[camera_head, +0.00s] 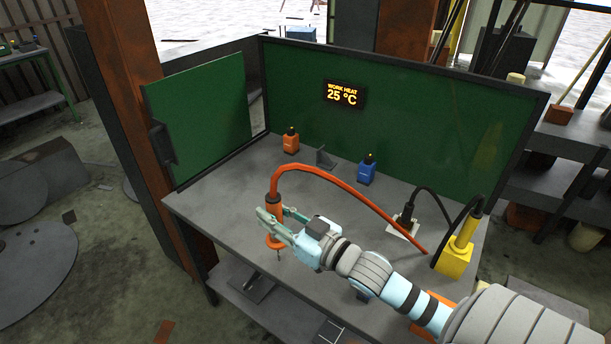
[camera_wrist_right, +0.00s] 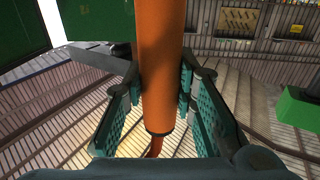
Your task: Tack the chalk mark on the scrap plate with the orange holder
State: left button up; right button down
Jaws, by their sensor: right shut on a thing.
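My right gripper (camera_head: 275,226) is shut on the orange holder (camera_head: 274,208), near the table's front left edge. The holder stands roughly upright, with an orange flange and a thin dark tip below the fingers. A red-orange cable (camera_head: 345,180) arches from its top to the right. In the right wrist view the holder's orange body (camera_wrist_right: 160,70) lies between the green finger pads (camera_wrist_right: 160,95). I cannot make out the scrap plate or a chalk mark with certainty; my right arm covers part of the table. My left gripper is not in view.
The grey table (camera_head: 225,190) has green screens behind and left. An orange bottle (camera_head: 290,142), a dark bracket (camera_head: 326,157) and a blue bottle (camera_head: 367,171) stand along the back. A black holder (camera_head: 404,218) and a yellow block (camera_head: 454,258) stand right. A display (camera_head: 344,94) reads 25 °C.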

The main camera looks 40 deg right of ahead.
jog(key=w+d+f+m+h+b, duration=0.25)
jog(key=w+d+h, duration=0.25)
jog(key=d, duration=0.3)
jog(key=w+d+f+m+h+b, duration=0.1)
jog(key=w+d+m+h+b, duration=0.1)
jog(key=w+d+m+h, duration=0.35)
pick_arm(q)
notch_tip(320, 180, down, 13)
jog(key=b, duration=0.7)
pick_arm(e)
notch_tip(320, 180, down, 8)
jog(key=d+n+y, duration=0.1)
jog(key=d+n, duration=0.1)
jog(key=shift+r, duration=0.25)
pick_arm(q)
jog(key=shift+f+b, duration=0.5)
jog(key=shift+b, duration=0.15)
pick_arm(e)
jog(key=shift+f, duration=0.65)
